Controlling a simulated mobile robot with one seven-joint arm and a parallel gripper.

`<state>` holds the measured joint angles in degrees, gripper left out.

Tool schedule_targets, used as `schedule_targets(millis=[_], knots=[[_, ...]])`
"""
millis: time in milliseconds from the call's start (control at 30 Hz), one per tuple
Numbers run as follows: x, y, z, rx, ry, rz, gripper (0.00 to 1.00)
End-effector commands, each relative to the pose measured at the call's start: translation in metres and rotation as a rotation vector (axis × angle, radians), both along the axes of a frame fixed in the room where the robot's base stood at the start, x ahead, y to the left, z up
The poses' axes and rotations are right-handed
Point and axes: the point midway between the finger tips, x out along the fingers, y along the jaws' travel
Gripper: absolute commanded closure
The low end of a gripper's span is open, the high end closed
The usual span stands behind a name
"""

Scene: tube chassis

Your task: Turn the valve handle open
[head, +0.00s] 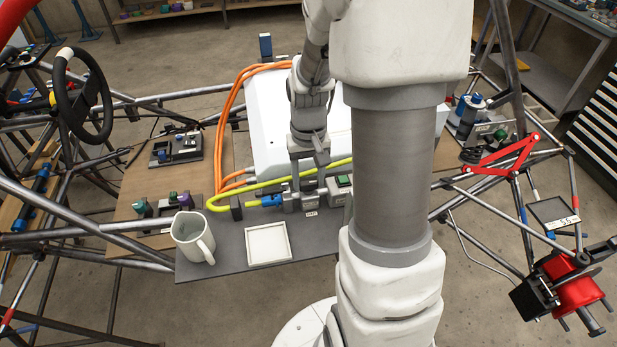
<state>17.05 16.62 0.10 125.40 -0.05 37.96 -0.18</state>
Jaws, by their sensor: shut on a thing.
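My gripper (309,158) points down in the middle of the head view, above a grey valve block (308,199) on the dark grey board. It is shut on the valve handle, which is mostly hidden by the fingers and hard to make out. A blue fitting (270,201) joins the left side of the valve block. The handle's exact angle cannot be told from this view.
A yellow hose (240,203) and orange cables (222,125) run left of the valve. A white jug (193,238) and a white square tray (268,244) stand in front. A large white box (264,115) is behind. Chassis tubes surround the board.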

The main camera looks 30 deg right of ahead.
Motion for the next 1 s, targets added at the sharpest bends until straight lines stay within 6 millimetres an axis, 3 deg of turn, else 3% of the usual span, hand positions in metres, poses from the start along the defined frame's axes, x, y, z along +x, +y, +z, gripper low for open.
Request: schedule_targets(millis=[567, 600, 733, 1000], knots=[[-0.0003, 0.0002, 0.0001, 0.000, 0.001, 0.031, 1.00], [-0.0003, 0.0002, 0.0001, 0.000, 0.001, 0.031, 0.40], [-0.0003, 0.0002, 0.0001, 0.000, 0.001, 0.029, 0.18], [-0.0001, 0.0000, 0.0004, 0.000, 0.000, 0.028, 0.18]])
